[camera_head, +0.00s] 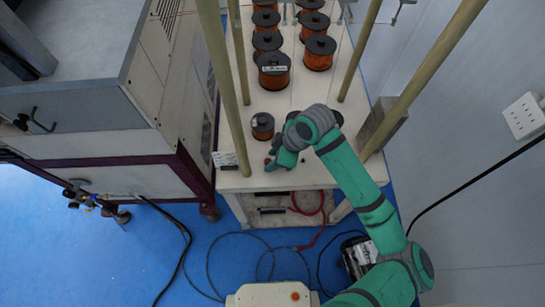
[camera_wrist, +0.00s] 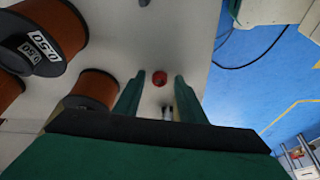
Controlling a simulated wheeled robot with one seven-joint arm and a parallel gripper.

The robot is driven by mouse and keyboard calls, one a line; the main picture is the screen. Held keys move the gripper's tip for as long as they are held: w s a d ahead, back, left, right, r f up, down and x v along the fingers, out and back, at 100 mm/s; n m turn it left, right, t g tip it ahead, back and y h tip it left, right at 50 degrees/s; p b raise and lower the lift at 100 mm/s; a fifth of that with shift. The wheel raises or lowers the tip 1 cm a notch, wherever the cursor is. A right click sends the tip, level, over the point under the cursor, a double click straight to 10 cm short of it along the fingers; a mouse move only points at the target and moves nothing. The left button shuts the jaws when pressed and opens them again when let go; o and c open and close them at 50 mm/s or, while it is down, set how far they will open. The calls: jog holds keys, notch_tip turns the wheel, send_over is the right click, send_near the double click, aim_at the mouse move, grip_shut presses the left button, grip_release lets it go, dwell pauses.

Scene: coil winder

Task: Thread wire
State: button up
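Several black-flanged spools of orange-brown wire (camera_head: 274,75) stand upright in rows on the white table. A smaller spool (camera_head: 262,128) stands nearer the front, just left of my gripper (camera_head: 278,160). In the wrist view my gripper (camera_wrist: 159,80) is open, with two green fingers apart. A small red round piece (camera_wrist: 159,77) lies by the fingertips, apparently on the table. A small shiny piece (camera_wrist: 167,113) shows between the fingers; I cannot tell what it is. No loose wire end can be made out.
Tan poles (camera_head: 222,75) rise around the white table (camera_head: 300,178). A grey block (camera_head: 382,125) stands at its right edge. A large cabinet (camera_head: 85,125) is on the left. Cables (camera_head: 185,245) lie on the blue floor.

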jog(key=shift+w+a+f, duration=0.15)
jog(key=w+v, duration=0.1)
jog(key=v, duration=0.9)
jog(key=shift+s+d+r, duration=0.25)
jog(key=shift+s+r, duration=0.1)
jog(key=shift+s, duration=0.05)
